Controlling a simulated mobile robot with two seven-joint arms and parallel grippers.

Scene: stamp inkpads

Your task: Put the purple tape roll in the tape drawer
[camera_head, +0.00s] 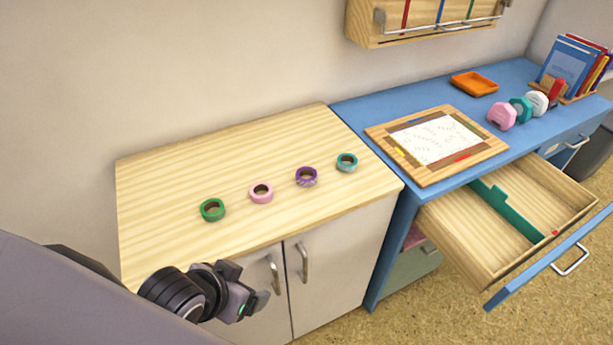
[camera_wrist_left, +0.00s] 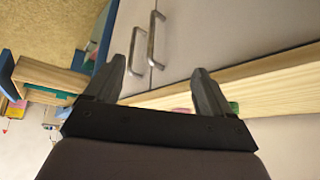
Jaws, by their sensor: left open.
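The purple tape roll (camera_head: 306,176) lies on the wooden cabinet top, between a pink roll (camera_head: 261,193) and a teal roll (camera_head: 347,162). A green roll (camera_head: 212,209) is at the left of the row. The open drawer (camera_head: 470,236) of the blue desk has a wooden inside with a green divider. My left gripper (camera_head: 256,299) is in front of the cabinet doors, below the top's front edge, apart from the rolls. In the left wrist view its two fingers (camera_wrist_left: 166,80) are spread with nothing between them. My right gripper is not in view.
The wooden cabinet top (camera_head: 170,180) is mostly clear around the rolls. Two door handles (camera_head: 288,268) stick out near my left gripper. The blue desk (camera_head: 370,118) carries a framed board (camera_head: 472,152), an orange tray (camera_head: 474,84), several dispensers and books.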

